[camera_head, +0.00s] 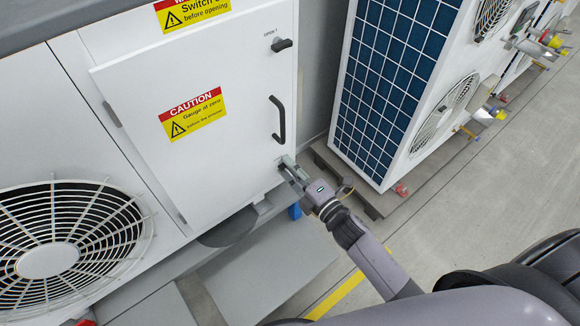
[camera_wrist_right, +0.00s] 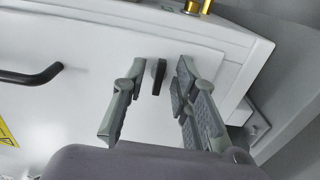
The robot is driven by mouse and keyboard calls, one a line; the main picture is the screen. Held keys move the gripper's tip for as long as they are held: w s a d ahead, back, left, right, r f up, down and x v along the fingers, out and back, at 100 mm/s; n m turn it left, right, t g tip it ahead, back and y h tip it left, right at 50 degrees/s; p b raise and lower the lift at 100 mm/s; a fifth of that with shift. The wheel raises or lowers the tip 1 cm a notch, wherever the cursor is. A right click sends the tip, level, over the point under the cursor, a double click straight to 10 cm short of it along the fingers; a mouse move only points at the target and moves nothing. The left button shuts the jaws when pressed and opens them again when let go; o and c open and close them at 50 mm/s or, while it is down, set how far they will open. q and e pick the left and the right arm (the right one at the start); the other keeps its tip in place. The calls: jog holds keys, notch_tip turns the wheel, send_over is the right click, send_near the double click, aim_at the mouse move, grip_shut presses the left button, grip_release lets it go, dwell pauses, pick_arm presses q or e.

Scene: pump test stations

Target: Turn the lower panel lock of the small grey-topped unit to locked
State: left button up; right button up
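The small unit's white panel door (camera_head: 150,90) has a black upper lock (camera_head: 283,44) near its top right corner, marked "OPEN", and a black handle (camera_head: 278,119) below it. My right gripper (camera_head: 290,168) is at the door's lower right corner and covers most of the lower lock there. In the right wrist view the lower lock (camera_wrist_right: 159,77) is a short black lever, roughly upright in the picture. It lies between the two spread fingers of the right gripper (camera_wrist_right: 161,70), with a gap on each side. My left gripper is not in view.
A large fan grille (camera_head: 50,260) is at the lower left. A second unit with a blue finned coil (camera_head: 390,80) stands to the right, with valves beyond it. The door handle (camera_wrist_right: 30,77) also shows in the wrist view.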

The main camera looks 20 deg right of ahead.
jog(key=v, duration=1.1)
jog(key=shift+s, duration=0.4)
jog(key=shift+d, duration=0.1)
jog(key=s+d+f+m+g+h, duration=0.1)
jog(key=s+f+m+g+h, duration=0.2)
jog(key=f, duration=0.6)
jog(key=s+d+f+m+g, duration=0.15)
jog(key=f+m, duration=0.25)
jog(key=f, duration=0.5)
jog(key=s+d+f+m+g+h, duration=0.15)
jog(key=s+f+m, duration=0.25)
jog(key=f, duration=0.5)
jog(key=s+f+m+g+h, duration=0.1)
jog(key=s+f+m+g, duration=0.3)
jog(key=s+f, duration=0.4)
jog(key=s+f+m+g, duration=0.4)
jog(key=s+f, duration=0.5)
jog(key=s, duration=0.7)
jog(key=shift+g+h, duration=0.35)
jog(key=shift+g, duration=0.65)
jog(key=shift+d+f, duration=0.1)
